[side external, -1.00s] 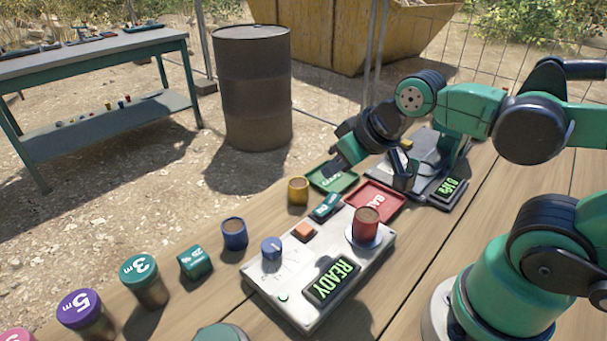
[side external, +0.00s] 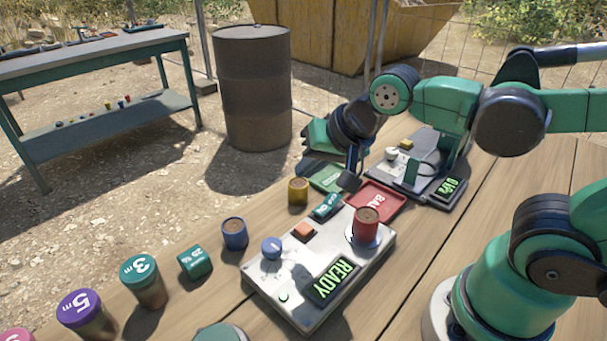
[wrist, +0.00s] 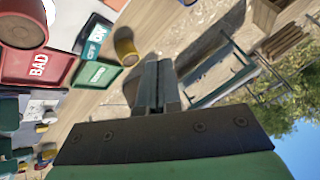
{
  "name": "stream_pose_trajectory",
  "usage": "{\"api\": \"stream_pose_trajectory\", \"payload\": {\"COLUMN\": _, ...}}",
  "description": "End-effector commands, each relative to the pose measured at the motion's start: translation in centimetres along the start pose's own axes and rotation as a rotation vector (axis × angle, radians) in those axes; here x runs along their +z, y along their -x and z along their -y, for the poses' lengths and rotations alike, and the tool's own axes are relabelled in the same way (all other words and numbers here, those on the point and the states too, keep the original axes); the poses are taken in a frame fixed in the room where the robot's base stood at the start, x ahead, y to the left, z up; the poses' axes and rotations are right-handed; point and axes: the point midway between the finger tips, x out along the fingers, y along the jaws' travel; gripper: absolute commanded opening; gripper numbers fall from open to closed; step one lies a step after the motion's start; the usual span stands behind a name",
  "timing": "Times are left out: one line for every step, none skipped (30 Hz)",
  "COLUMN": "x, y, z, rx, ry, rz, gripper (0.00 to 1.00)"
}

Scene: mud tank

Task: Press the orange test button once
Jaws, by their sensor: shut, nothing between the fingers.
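The orange button cannot be made out in the wrist view.
The red BAD tray (side external: 375,201) and green tray (side external: 330,177) lie beyond, with a second device (side external: 425,185) at right.

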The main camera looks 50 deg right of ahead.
Motion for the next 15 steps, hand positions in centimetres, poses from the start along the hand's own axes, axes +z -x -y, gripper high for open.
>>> {"api": "stream_pose_trajectory", "payload": {"x": 0.05, "y": -0.05, "z": 0.29, "rx": -0.005, "ry": -0.034, "rz": 0.002, "gripper": 0.0}}
{"api": "stream_pose_trajectory", "payload": {"x": 0.05, "y": -0.07, "z": 0.39, "rx": -0.006, "ry": -0.052, "rz": 0.002, "gripper": 0.0}}
{"api": "stream_pose_trajectory", "payload": {"x": 0.06, "y": -0.09, "z": 0.48, "rx": -0.007, "ry": -0.068, "rz": 0.002, "gripper": 0.0}}
{"api": "stream_pose_trajectory", "payload": {"x": 0.06, "y": -0.1, "z": 0.52, "rx": -0.008, "ry": -0.078, "rz": 0.002, "gripper": 0.0}}
{"api": "stream_pose_trajectory", "payload": {"x": 0.06, "y": -0.11, "z": 0.54, "rx": -0.008, "ry": -0.083, "rz": 0.003, "gripper": 0.0}}
{"api": "stream_pose_trajectory", "payload": {"x": 0.06, "y": -0.11, "z": 0.55, "rx": -0.008, "ry": -0.086, "rz": 0.003, "gripper": 0.0}}
{"api": "stream_pose_trajectory", "payload": {"x": 0.06, "y": -0.11, "z": 0.55, "rx": -0.008, "ry": -0.087, "rz": 0.002, "gripper": 0.0}}
{"api": "stream_pose_trajectory", "payload": {"x": 0.06, "y": -0.11, "z": 0.54, "rx": -0.008, "ry": -0.086, "rz": 0.002, "gripper": 0.0}}
{"api": "stream_pose_trajectory", "payload": {"x": 0.06, "y": -0.11, "z": 0.53, "rx": -0.008, "ry": -0.086, "rz": 0.002, "gripper": 0.0}}
{"api": "stream_pose_trajectory", "payload": {"x": 0.06, "y": -0.11, "z": 0.53, "rx": -0.008, "ry": -0.086, "rz": 0.002, "gripper": 0.0}}
{"api": "stream_pose_trajectory", "payload": {"x": 0.06, "y": -0.11, "z": 0.53, "rx": -0.008, "ry": -0.086, "rz": 0.002, "gripper": 0.0}}
{"api": "stream_pose_trajectory", "payload": {"x": 0.06, "y": -0.11, "z": 0.53, "rx": -0.008, "ry": -0.085, "rz": 0.002, "gripper": 0.0}}
{"api": "stream_pose_trajectory", "payload": {"x": 0.07, "y": -0.12, "z": 0.52, "rx": -0.008, "ry": -0.085, "rz": 0.002, "gripper": 0.0}}
{"api": "stream_pose_trajectory", "payload": {"x": 0.08, "y": -0.15, "z": 0.51, "rx": -0.008, "ry": -0.085, "rz": 0.002, "gripper": 0.0}}
{"api": "stream_pose_trajectory", "payload": {"x": 0.12, "y": -0.23, "z": 0.48, "rx": -0.008, "ry": -0.085, "rz": 0.002, "gripper": 0.0}}
